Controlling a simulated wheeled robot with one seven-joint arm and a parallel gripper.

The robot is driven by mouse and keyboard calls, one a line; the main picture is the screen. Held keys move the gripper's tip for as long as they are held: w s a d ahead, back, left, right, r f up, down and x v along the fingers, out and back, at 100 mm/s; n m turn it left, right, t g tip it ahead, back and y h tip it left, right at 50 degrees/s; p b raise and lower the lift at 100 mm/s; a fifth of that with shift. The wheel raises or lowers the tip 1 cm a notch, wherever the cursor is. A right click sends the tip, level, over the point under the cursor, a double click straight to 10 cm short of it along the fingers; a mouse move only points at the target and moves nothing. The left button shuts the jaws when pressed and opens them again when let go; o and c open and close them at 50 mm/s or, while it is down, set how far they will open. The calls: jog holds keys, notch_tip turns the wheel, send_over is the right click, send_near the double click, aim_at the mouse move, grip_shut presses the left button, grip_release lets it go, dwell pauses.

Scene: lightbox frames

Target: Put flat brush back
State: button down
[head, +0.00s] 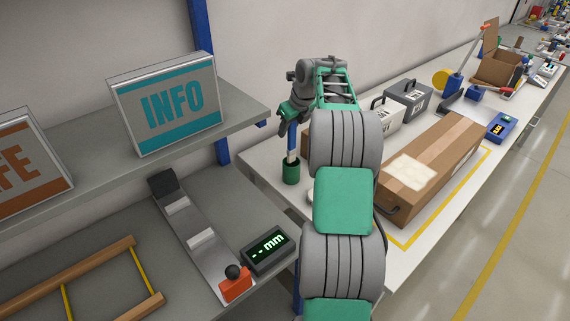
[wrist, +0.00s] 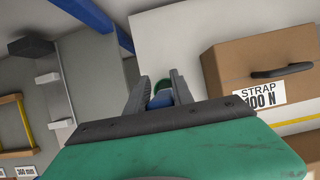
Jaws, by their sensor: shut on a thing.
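My gripper (head: 288,112) is shut on the flat brush (head: 292,140), which has a blue handle and a pale lower part. The brush hangs upright over a dark green cup (head: 291,173) on the white table. Its lower end is at the cup's mouth; I cannot tell how far inside it reaches. In the wrist view, the gripper fingers (wrist: 161,92) close around the blue handle (wrist: 161,99), and the green cup rim (wrist: 164,82) shows just beyond it.
A long cardboard box (head: 432,165) lies right of my arm on the white table (head: 262,158). Grey cases (head: 408,100) stand behind it. On the left, a grey shelf (head: 85,178) holds an INFO sign (head: 168,104); a measuring gauge (head: 205,240) lies below. A blue post (head: 203,40) rises behind.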

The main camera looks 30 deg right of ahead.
aim_at(288, 149)
notch_tip(288, 149, down, 8)
jog(key=shift+s+p, duration=0.15)
jog(key=shift+p, duration=0.15)
jog(key=shift+f, duration=0.1)
jog(key=c, duration=1.1)
grip_release()
jog(key=v, duration=1.2)
jog(key=shift+b, duration=0.3)
